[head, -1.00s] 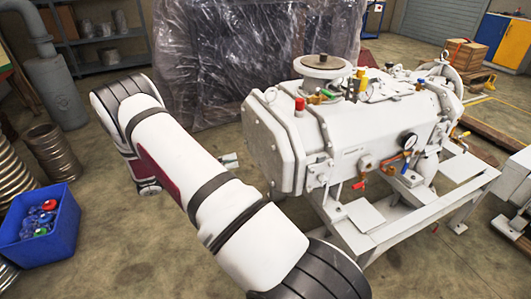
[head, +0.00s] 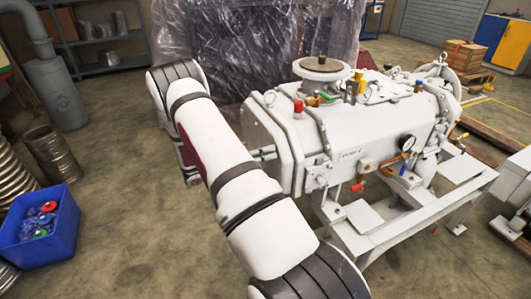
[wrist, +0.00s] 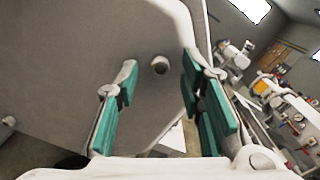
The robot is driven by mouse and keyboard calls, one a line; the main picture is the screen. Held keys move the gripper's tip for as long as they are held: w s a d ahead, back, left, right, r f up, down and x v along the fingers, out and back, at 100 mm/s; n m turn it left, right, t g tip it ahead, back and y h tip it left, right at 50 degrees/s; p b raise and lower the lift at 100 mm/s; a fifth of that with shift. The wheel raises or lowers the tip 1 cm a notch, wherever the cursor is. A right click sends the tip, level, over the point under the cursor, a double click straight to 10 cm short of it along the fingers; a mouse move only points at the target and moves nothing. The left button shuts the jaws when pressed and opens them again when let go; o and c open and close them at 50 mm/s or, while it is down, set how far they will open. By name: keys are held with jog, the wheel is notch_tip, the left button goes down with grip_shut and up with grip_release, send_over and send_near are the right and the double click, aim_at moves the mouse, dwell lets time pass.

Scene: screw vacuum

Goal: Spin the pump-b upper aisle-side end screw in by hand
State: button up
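The near pump (head: 350,160) is a white machine on a white frame in the head view; the last letter of its side label is hard to read. Its end plate (wrist: 95,45) fills much of the wrist view. A small round grey screw or stub (wrist: 160,65) stands out from this plate, between the finger lines and ahead of them. My gripper (wrist: 160,88) is open, its green-padded fingers apart with nothing visible between them. In the head view its fingertips (head: 264,154) are close to the pump's left end, and my arm hides the rest. Contact cannot be told.
A blue bin (head: 42,225) with coloured items stands at the left, beside metal hoses (head: 52,153). A plastic-wrapped block (head: 255,50) stands behind the pump. Other machines show at the right of the wrist view (wrist: 280,95).

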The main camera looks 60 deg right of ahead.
jog(key=shift+s+d, duration=0.1)
grip_shut()
jog(key=shift+m, duration=0.3)
jog(key=shift+m+b, duration=0.85)
jog(key=shift+m, duration=6.15)
jog(key=shift+f, duration=0.1)
